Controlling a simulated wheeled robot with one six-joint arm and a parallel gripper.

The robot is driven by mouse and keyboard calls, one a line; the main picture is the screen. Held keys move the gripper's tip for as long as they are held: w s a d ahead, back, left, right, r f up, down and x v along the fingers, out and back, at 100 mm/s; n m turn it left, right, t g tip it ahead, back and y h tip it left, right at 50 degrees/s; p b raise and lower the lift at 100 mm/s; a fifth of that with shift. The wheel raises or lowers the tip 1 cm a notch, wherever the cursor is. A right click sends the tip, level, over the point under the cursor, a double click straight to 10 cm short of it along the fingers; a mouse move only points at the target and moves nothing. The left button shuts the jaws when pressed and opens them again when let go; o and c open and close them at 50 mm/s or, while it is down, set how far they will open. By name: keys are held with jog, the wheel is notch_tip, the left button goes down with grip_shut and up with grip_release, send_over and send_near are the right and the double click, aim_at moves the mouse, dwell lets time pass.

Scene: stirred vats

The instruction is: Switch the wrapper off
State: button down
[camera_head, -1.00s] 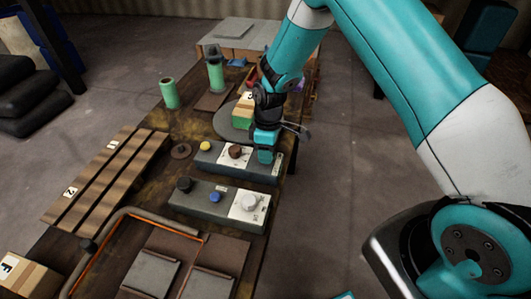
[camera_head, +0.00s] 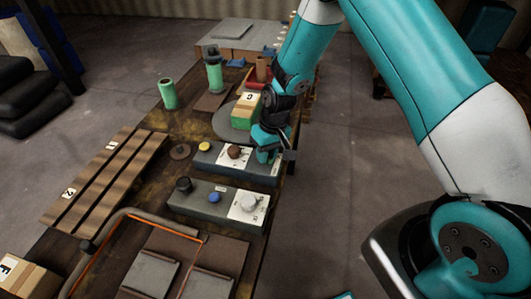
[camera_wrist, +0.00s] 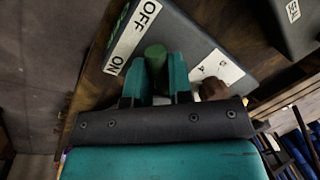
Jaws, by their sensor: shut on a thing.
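My gripper (camera_head: 265,152) is at the right end of the far grey control box (camera_head: 208,163). In the wrist view its two teal fingers (camera_wrist: 157,66) are shut on a green handle (camera_wrist: 155,52). The handle stands beside a white strip (camera_wrist: 132,35) marked OFF and ON, closer to the ON end. The handle's foot is hidden between the fingers. The same box carries a brown knob (camera_head: 235,152) on a white dial plate and a yellow button (camera_head: 205,146); the brown knob also shows in the wrist view (camera_wrist: 213,89), right of the fingers.
A nearer control box (camera_head: 217,212) has black, blue and pale knobs. Behind the far box, a carton marked C (camera_head: 248,103) sits on a grey round plate (camera_head: 226,124). Green rolls (camera_head: 168,94) stand further back. Slatted boards (camera_head: 105,180) lie left. Floor right of the table is clear.

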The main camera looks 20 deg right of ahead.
jog(key=shift+w+r+m, duration=0.15)
jog(key=shift+w+m, duration=0.1)
jog(key=shift+m, duration=0.15)
jog(key=c, duration=1.2)
grip_release()
jog(key=shift+c, duration=0.2)
jog(key=shift+o, duration=1)
jog(key=shift+s, duration=0.1)
jog(key=d+r, duration=0.3)
jog(key=r, duration=1.4)
jog(key=shift+w+d+b, duration=0.2)
jog(key=shift+b, duration=0.25)
jog(key=s+a+r+n+y, duration=0.1)
jog(key=s+a+r, duration=0.3)
jog(key=s, duration=0.8)
jog(key=s+a+r+n+y, duration=0.1)
jog(key=s+a+r+n, duration=0.3)
jog(key=s, duration=0.9)
notch_tip(320, 180, up, 3)
jog(key=shift+s+a+r, duration=0.15)
jog(key=shift+s, duration=0.15)
